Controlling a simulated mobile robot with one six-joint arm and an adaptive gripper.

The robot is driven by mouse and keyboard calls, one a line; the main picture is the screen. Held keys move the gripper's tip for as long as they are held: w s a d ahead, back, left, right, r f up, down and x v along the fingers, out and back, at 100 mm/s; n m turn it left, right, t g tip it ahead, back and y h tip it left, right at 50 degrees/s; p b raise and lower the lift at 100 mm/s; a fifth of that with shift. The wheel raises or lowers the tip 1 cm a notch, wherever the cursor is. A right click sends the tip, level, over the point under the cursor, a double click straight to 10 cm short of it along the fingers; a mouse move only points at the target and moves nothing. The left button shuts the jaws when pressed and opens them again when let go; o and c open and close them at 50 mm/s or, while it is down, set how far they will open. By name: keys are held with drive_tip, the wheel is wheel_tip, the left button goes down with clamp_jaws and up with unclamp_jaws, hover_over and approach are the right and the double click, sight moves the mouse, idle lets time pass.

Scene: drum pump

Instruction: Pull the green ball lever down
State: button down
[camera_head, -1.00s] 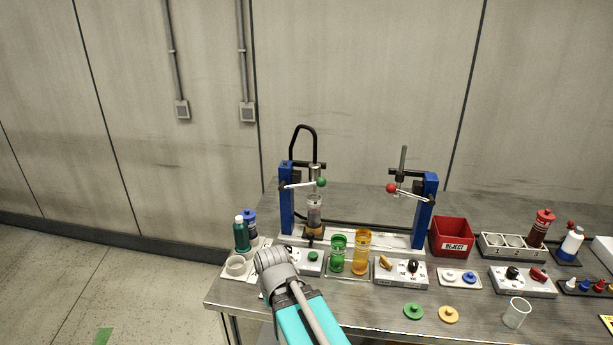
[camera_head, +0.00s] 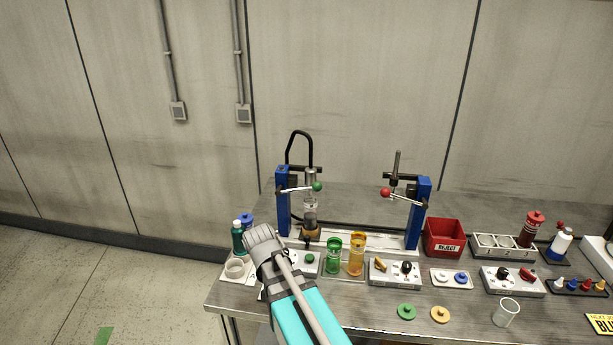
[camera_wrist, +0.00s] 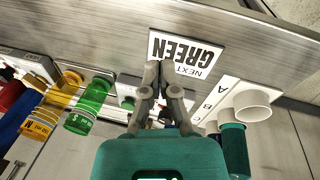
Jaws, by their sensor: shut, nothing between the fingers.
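The green ball (camera_head: 317,186) sits at the right end of a thin metal lever on the left blue post (camera_head: 283,205). The lever is nearly level, its ball end slightly higher. A clear cylinder with dark contents stands just below it. My gripper shows in the wrist view (camera_wrist: 161,76) with its fingers together and nothing between them, above a "NEXT GREEN" card (camera_wrist: 185,54). In the head view my wrist is below and left of the ball, apart from it, and hides the fingertips. The ball is not clearly visible in the wrist view.
A red ball lever (camera_head: 385,192) is on the right blue post (camera_head: 418,210). A green cup (camera_head: 333,256) and an orange cup (camera_head: 356,256) stand in front. Bottles (camera_head: 238,238) and a white cup (camera_head: 235,268) are left of my wrist. A red reject bin (camera_head: 443,238) is at right.

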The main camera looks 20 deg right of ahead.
drive_tip(key=w+d+r+m+h+p, duration=0.3)
drive_tip(key=w+r+m+p, duration=0.5)
drive_tip(key=r, duration=0.5)
drive_tip(key=w+d+r+m+h+p, duration=0.3)
drive_tip(key=w+r+m+h+p, duration=0.3)
drive_tip(key=w+r, duration=0.5)
drive_tip(key=r+m+p, duration=0.1)
drive_tip(key=m+p, duration=0.1)
drive_tip(key=m, duration=0.1)
drive_tip(key=shift+w+d+r+m, duration=0.15)
drive_tip(key=shift+w+r+m, duration=0.15)
drive_tip(key=shift+w+r, duration=0.1)
drive_tip(key=b, duration=0.7)
approach(313, 186)
drive_tip(key=x, duration=0.6)
drive_tip(key=shift+x, duration=0.85)
drive_tip(key=shift+w, duration=0.1)
